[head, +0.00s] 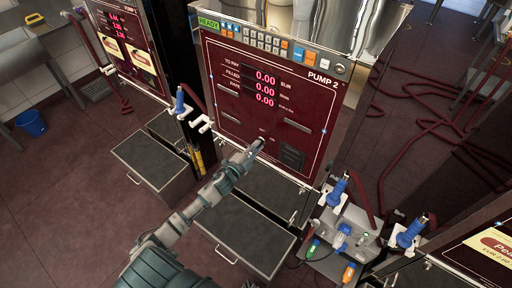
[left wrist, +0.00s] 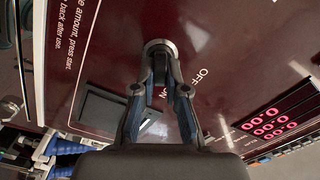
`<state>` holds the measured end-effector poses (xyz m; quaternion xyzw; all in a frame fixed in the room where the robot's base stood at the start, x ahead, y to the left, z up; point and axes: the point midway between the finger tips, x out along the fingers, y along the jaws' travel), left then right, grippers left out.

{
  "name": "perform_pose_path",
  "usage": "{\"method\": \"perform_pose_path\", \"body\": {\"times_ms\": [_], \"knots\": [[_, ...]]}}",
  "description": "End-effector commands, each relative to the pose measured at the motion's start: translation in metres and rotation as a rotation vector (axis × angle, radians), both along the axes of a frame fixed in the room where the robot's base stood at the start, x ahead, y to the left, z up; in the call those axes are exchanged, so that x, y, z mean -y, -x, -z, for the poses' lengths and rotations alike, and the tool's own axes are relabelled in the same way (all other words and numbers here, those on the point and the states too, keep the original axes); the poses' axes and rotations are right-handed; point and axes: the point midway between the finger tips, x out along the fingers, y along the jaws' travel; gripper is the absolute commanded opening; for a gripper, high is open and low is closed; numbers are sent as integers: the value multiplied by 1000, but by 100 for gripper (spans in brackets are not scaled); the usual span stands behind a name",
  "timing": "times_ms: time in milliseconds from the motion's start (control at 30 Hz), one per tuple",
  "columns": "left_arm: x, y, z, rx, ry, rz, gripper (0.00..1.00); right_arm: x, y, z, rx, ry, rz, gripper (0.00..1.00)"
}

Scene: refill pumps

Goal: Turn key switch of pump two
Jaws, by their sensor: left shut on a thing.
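Pump two is the dark red panel (head: 300,118) marked "PUMP 2" in the middle of the head view, with red displays reading 0.00. My left gripper (head: 258,146) reaches up to the lower part of this panel. In the left wrist view its two fingers (left wrist: 162,72) close on the key switch (left wrist: 159,44), whose round metal collar shows at the fingertips. "OFF" and "ON" are printed beside the switch. The fingers hide the key itself, so its angle cannot be told. My right gripper is not in view.
A keypad (head: 255,40) and a green READY display (head: 208,23) top the pump. Open grey drawers (head: 245,228) lie below it. Blue-handled nozzles (head: 338,190) stand at the lower right, and one hangs at left (head: 180,100). Red hoses (head: 430,125) lie on the floor at right.

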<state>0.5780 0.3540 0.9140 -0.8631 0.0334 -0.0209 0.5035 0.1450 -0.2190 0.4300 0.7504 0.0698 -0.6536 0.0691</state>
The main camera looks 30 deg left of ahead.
Motion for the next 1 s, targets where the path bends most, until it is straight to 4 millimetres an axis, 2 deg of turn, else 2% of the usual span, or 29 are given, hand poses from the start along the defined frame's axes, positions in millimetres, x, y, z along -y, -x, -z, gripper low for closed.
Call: {"method": "perform_pose_path", "body": {"times_ms": [400, 433, 500, 533, 833, 1000], "knots": [[-2, 0, 3, -6, -9, -6, 0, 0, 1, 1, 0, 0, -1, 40], [-2, 0, 3, -6, -9, -6, 17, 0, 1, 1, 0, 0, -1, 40], [-2, 0, 3, -6, -9, -6, 35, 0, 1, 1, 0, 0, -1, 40], [-2, 0, 3, -5, -9, -5, 38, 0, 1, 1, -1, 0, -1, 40], [0, 2, 1, -1, -8, -1, 38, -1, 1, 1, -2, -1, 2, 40], [-2, 22, 2, -4, -7, -1, 38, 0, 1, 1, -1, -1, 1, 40]]}}
